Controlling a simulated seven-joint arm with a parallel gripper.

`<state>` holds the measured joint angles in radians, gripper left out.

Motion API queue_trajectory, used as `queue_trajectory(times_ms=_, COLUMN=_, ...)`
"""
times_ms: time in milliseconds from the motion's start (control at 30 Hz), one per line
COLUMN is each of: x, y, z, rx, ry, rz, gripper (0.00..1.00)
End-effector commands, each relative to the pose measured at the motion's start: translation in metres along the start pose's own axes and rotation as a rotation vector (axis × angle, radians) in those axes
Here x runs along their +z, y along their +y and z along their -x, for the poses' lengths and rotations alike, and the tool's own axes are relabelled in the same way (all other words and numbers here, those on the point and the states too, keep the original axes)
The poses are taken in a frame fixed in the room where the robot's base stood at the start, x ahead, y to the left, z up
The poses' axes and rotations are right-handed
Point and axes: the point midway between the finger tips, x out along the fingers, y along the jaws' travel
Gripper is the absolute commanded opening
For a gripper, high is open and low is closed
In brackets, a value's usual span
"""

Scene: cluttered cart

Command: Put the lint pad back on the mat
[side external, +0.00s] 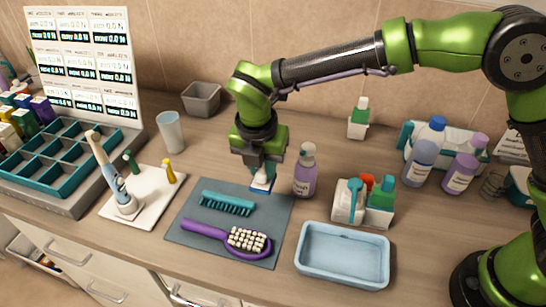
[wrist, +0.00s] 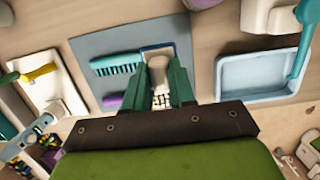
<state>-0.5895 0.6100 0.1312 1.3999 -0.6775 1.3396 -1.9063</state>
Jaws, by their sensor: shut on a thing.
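My gripper (side external: 263,174) is shut on the lint pad (side external: 262,185), a small white pad with a blue edge. It is over the back right part of the grey-blue mat (side external: 272,218). In the wrist view the pad's blue edge (wrist: 158,46) shows just beyond my gripper (wrist: 165,92), with a pale knob between the fingers. The pad is on or just above the mat; I cannot tell which.
A purple bottle (side external: 305,172) stands close to the right of my gripper. A pale blue tray (side external: 343,282) and a white caddy (side external: 347,213) are further right. A white board (side external: 148,205) with a toothbrush stands left of the mat. A cup (side external: 171,133) is behind.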

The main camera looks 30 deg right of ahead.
Motion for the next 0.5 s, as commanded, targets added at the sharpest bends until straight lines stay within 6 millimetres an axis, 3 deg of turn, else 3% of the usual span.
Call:
queue_trajectory(times_ms=167, x=0.009, y=-0.024, z=0.001, rx=-0.002, ry=-0.001, rz=0.003, gripper=0.00)
queue_trajectory(times_ms=500, x=-0.001, y=-0.026, z=-0.053, rx=-0.002, ry=-0.002, rz=0.004, gripper=0.00)
